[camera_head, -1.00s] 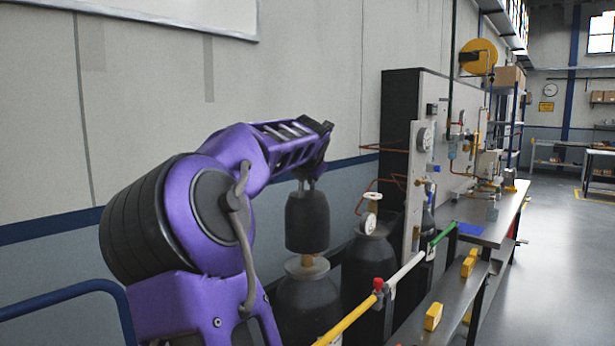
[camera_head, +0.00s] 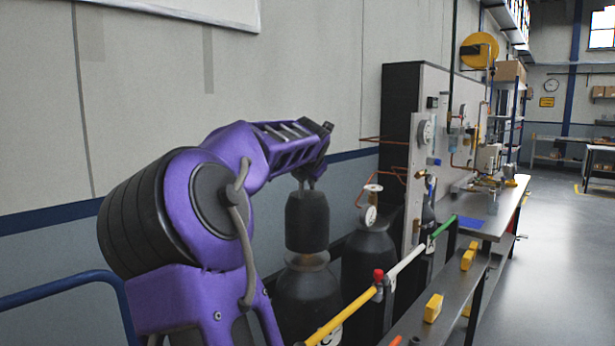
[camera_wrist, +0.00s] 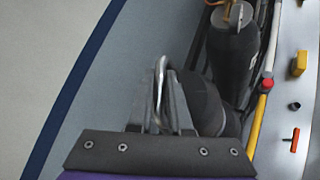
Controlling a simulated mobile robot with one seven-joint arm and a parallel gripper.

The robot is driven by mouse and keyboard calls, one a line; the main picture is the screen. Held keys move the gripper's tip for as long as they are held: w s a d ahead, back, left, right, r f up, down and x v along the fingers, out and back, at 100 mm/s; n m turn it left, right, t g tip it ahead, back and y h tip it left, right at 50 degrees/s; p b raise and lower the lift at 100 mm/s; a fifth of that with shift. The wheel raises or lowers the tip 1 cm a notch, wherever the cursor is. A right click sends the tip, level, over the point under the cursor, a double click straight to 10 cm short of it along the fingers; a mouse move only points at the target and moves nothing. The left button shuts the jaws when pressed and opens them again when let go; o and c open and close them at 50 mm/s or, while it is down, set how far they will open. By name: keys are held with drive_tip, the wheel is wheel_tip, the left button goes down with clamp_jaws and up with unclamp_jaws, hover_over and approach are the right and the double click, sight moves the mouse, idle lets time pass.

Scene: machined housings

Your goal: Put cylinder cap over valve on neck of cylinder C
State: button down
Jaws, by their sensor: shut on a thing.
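My gripper (camera_head: 306,184) is shut on the top of a dark grey cylinder cap (camera_head: 306,222) and holds it upright. The cap is directly above the neck collar (camera_head: 307,261) of a dark cylinder (camera_head: 308,297), its lower rim close to the collar. No valve shows between them; whether the cap touches the collar I cannot tell.
A second dark cylinder (camera_head: 368,262) with a valve and gauge stands close on the right. A yellow, white and green rail (camera_head: 345,318) runs in front. The wall is behind. A bench with yellow blocks (camera_head: 433,307) lies to the right.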

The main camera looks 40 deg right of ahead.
sight(307, 190)
drive_tip(key=shift+f+b, duration=0.7)
drive_tip(key=shift+f, duration=0.85)
drive_tip(key=c, duration=0.8)
unclamp_jaws()
drive_tip(key=shift+o, duration=0.2)
drive_tip(key=shift+f, duration=0.15)
drive_tip(key=shift+s+a+r, duration=0.3)
drive_tip(key=shift+a+r, duration=0.1)
drive_tip(key=shift+r, duration=0.05)
drive_tip(key=p+v, duration=0.3)
drive_tip(key=v, duration=1.3)
drive_tip(key=shift+s, duration=0.1)
